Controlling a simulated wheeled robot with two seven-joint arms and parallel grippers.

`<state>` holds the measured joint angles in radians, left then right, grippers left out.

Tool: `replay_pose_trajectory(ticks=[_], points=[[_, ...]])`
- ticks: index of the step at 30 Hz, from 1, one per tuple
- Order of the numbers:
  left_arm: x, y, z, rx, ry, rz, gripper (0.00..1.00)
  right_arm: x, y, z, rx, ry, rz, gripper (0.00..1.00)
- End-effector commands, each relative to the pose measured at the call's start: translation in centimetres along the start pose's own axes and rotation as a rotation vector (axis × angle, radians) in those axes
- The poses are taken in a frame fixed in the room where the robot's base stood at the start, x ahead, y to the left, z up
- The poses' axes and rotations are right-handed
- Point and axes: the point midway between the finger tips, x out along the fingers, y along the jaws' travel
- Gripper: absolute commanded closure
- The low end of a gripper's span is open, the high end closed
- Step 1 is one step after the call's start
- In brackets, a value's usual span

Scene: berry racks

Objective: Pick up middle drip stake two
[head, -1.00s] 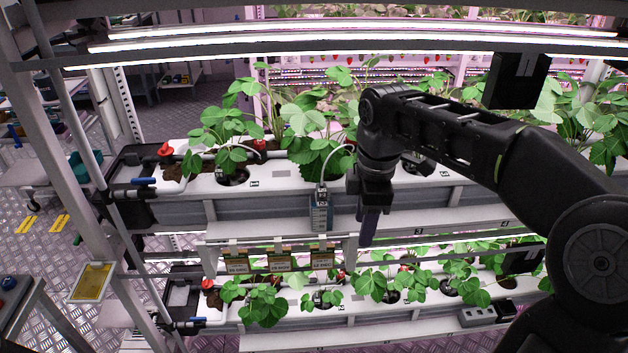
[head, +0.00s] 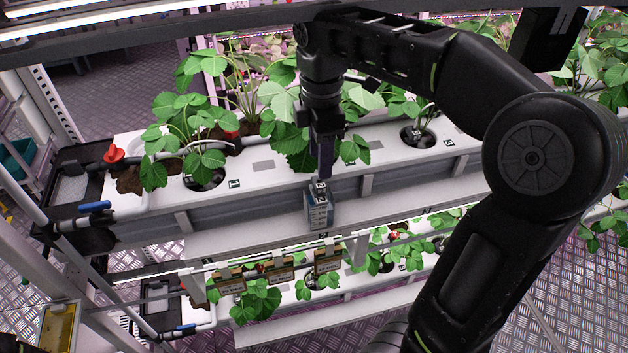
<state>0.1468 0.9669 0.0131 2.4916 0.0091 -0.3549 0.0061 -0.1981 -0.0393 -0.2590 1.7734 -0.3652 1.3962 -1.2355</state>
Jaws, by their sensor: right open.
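My right gripper (head: 325,172) is open, pointing down in front of the middle planting gutter (head: 262,180). Its fingertips are right above a small grey-blue holder box (head: 319,210) with markings, on the gutter's front side. I cannot tell whether the fingers touch the box. Drip stake two does not show clearly; my gripper and wrist cover the spot above the box and part of the plant behind. A thin white drip tube (head: 214,137) arches by the first plant, left of my gripper. My left gripper is not in view.
Strawberry plants (head: 188,130) stand along the gutter, with a red valve knob (head: 114,153) and a blue lever (head: 95,207) at its left end. Tags (head: 281,273) hang below, above a lower gutter with more plants. My right arm covers much of the right side.

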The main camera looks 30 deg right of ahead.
Motion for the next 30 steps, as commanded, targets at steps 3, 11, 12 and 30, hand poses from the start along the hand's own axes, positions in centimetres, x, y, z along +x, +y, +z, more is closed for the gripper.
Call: replay_pose_trajectory(ticks=[3,11,12,30], points=[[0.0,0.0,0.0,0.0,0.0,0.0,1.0,0.1,0.0,0.0,0.0,0.0,-0.001,0.55],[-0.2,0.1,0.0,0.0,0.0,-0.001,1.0,2.4,0.0,0.0,0.0,-0.001,-0.001,0.55],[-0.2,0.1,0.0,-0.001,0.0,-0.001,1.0,2.6,0.0,0.0,0.0,0.0,0.0,0.55],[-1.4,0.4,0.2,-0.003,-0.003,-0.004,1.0,6.3,0.3,0.1,0.001,-0.002,-0.004,0.55]])
